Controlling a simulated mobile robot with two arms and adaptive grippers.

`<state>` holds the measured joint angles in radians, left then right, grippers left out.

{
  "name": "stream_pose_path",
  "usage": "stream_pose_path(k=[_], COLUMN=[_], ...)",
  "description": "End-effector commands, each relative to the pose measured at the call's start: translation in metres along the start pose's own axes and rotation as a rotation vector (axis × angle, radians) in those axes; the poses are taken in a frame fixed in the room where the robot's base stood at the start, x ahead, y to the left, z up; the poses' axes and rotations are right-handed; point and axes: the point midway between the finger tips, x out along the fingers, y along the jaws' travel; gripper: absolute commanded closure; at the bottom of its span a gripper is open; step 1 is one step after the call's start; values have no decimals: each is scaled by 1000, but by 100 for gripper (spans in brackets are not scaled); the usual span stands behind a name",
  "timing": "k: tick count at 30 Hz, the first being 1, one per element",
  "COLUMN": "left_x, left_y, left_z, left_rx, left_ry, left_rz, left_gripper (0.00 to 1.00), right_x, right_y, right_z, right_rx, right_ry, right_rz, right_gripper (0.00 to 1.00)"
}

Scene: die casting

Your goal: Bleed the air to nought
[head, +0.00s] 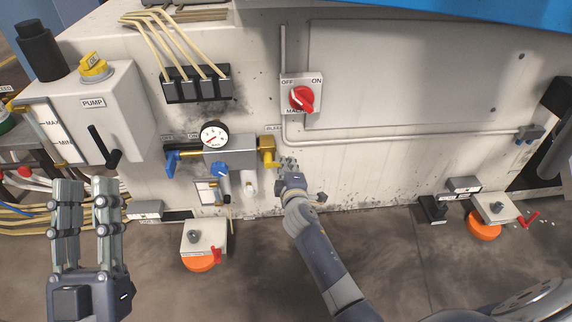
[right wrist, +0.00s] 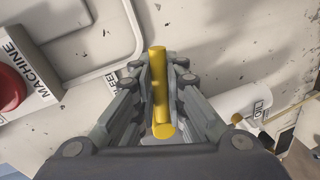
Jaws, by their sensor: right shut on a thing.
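The air unit (head: 228,152) is on the machine's pale wall, with a round white gauge (head: 214,134) on top; its needle is too small to read surely. A yellow bleed valve (head: 267,146) is at the unit's right end, beneath a partly hidden "BLEED" label (head: 274,128). My right gripper (head: 287,165) is at this valve. In the right wrist view, my right gripper (right wrist: 160,85) is shut on the yellow bleed handle (right wrist: 158,75), which runs lengthwise between the fingers. My left gripper (head: 88,182) is open and empty at the lower left, apart from the wall.
A blue lever (head: 172,163) and a blue knob (head: 220,172) are left of the bleed valve. A red rotary switch (head: 302,98) is above right. A pump box (head: 96,104) with a black lever is at left. Orange-based boxes (head: 200,264) stand on the floor.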

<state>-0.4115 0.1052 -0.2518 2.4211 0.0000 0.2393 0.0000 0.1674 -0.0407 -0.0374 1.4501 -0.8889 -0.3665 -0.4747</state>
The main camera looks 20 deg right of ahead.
Motion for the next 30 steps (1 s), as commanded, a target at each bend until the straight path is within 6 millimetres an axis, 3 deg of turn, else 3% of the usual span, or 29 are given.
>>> stream_pose_path(k=[8,20,21,30], left_x=[0,-1,-1,0], left_y=[-2,-2,-2,-2], left_z=[16,17,17,16], left_rx=[4,4,4,4], left_ry=[-81,-88,-88,-85], left_rz=[-3,-3,-3,-3], left_gripper=[68,68,68,68], right_x=[-1,-1,-1,-1], right_y=[-1,-1,-1,1], right_z=[2,2,2,0], right_rx=[-42,-44,-44,-42], right_ry=[-12,-12,-12,-10], right_rz=[-6,-6,-6,-2], right_gripper=[100,100,80,80])
